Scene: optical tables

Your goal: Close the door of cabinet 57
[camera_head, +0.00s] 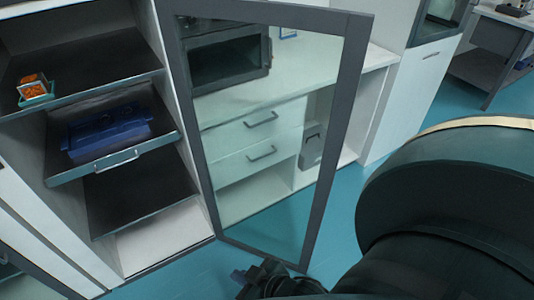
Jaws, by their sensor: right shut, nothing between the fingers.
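The cabinet (160,100) stands at the left with its shelves exposed. Its glass door (338,130), with a dark grey frame, stands open, swung out to the right of the shelves. My right gripper (250,278) is at the bottom middle, shut and empty, near the lower edge of the door. I cannot tell whether it touches the frame. My dark right arm fills the lower right. My left gripper is not in view. No cabinet number is readable.
Inside the cabinet are an orange item in a green holder (34,88) and a blue tray (108,135) on a pull-out shelf with a handle. A white counter with drawers (260,135) shows through the glass. Teal floor (435,102) is open at the right.

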